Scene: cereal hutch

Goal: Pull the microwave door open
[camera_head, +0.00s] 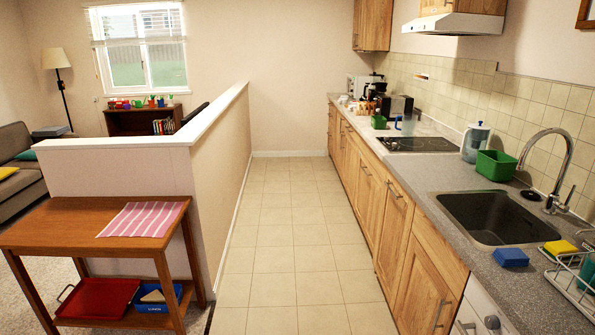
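No microwave can be clearly made out in the head view. A small white boxy appliance (357,86) stands at the far end of the right-hand counter, against the back wall. It is too small and partly covered to tell whether it is a microwave, and no door on it can be made out. Neither of my grippers shows in the view.
The long counter (437,169) on the right holds a black cooktop (418,145), a kettle (475,143), a green bin (497,165) and a sink (488,218). A wooden table (60,222) stands left by a low wall (120,170). The tiled aisle (290,235) between is clear.

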